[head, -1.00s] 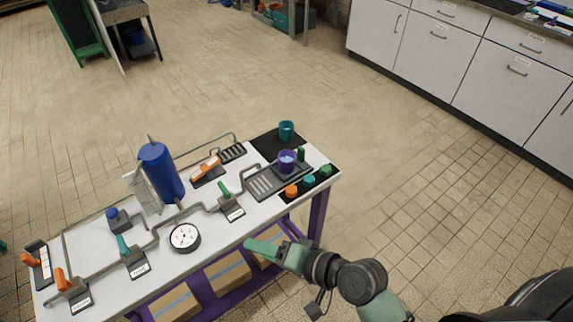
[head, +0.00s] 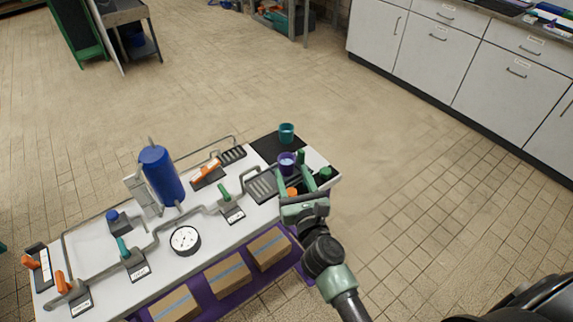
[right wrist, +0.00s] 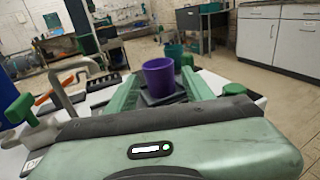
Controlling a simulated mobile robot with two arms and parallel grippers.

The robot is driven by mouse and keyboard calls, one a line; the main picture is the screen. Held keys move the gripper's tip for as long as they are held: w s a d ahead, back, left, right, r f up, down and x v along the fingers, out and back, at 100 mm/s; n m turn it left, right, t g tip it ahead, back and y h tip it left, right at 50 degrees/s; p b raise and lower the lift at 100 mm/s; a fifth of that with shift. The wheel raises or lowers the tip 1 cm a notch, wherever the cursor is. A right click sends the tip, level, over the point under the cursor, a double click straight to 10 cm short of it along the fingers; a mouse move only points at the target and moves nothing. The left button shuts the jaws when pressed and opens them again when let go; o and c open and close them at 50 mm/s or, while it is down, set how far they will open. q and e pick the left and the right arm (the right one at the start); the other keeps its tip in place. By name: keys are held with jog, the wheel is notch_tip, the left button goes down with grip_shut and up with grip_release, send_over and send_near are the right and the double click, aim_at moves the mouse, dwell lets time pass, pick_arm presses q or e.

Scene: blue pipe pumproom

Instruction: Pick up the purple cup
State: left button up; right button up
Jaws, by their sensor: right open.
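Whether a fingertip touches the cup cannot be told. My left gripper is not in view.
A teal cup (head: 287,132) stands on a black mat (head: 266,147) behind the purple cup. Pipes, valves, a gauge (head: 185,240) and a blue tank (head: 161,175) fill the table's left.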

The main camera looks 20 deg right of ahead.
aim_at(288, 167)
jog(key=w, duration=0.4)
jog(key=shift+w+f, duration=0.1)
jog(key=shift+f, duration=0.1)
grip_shut()
jog(key=shift+r, duration=0.15)
